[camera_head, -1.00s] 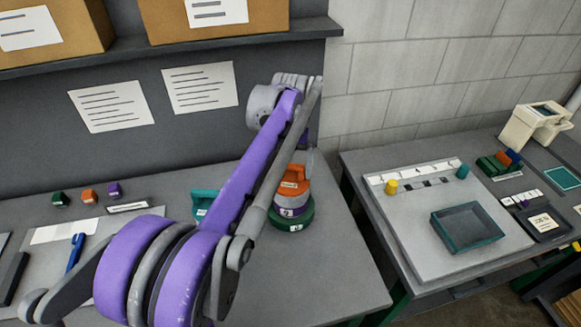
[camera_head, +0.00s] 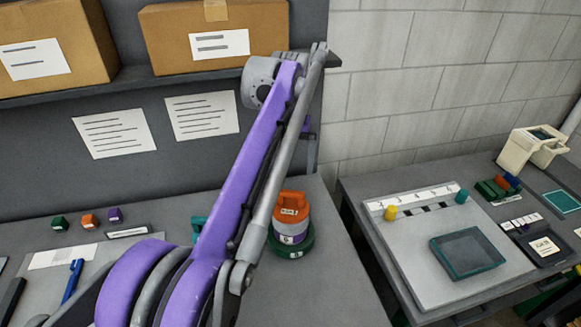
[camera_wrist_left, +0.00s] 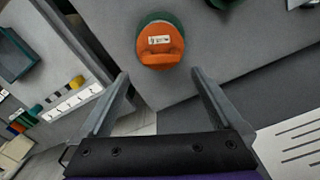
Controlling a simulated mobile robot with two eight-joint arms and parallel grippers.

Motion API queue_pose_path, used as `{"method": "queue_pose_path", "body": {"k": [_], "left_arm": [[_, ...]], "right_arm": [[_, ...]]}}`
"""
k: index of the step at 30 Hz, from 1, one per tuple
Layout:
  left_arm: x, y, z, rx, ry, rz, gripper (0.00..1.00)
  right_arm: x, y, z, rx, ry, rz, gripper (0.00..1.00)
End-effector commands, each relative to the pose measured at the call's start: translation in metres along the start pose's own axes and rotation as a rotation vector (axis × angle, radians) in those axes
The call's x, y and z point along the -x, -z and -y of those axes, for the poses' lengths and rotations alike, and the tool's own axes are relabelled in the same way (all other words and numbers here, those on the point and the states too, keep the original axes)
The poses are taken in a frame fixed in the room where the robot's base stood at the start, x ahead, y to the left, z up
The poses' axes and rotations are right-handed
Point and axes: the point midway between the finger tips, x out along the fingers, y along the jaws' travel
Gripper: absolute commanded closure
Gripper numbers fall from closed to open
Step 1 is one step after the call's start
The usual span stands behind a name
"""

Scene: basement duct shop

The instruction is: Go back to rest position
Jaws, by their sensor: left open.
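My left arm rises across the head view, and its left gripper (camera_head: 311,158) shows partly behind the arm, raised above and behind the stack. In the left wrist view the two fingers of that gripper (camera_wrist_left: 158,76) are spread apart with nothing between them. A stack on the near table has an orange piece (camera_head: 291,203) with a handle on top, a grey and purple piece (camera_head: 289,238) below it and a green base (camera_head: 296,252). The orange top (camera_wrist_left: 160,45) shows beyond the open fingers in the left wrist view, apart from them. My right gripper is in neither view.
A teal handled thing (camera_head: 198,224) is partly hidden behind my arm. A shelf with cardboard boxes (camera_head: 215,36) is close to the raised arm. The side table (camera_head: 350,185) holds a board with a dark tray (camera_head: 467,253). The near table's right part is clear.

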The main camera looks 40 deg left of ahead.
Motion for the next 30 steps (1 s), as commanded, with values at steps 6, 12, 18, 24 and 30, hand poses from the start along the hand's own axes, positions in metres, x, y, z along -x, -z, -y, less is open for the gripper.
{"method": "queue_pose_path", "body": {"k": [6,12,18,24,30], "left_arm": [[0.0,0.0,0.0,0.0,0.0,0.0,0.0],[-0.003,-0.005,-0.004,-0.013,-0.001,-0.01,0.0],[-0.035,-0.049,-0.035,-0.119,-0.013,-0.107,0.0],[-0.101,-0.125,-0.066,-0.274,-0.045,-0.257,0.0],[-0.171,-0.196,-0.076,-0.403,-0.086,-0.388,0.0]], "right_arm": [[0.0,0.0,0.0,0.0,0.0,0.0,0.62],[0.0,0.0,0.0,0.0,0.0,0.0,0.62],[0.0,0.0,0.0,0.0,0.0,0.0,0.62],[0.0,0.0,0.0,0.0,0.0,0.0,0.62],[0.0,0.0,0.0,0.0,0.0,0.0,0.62]]}}
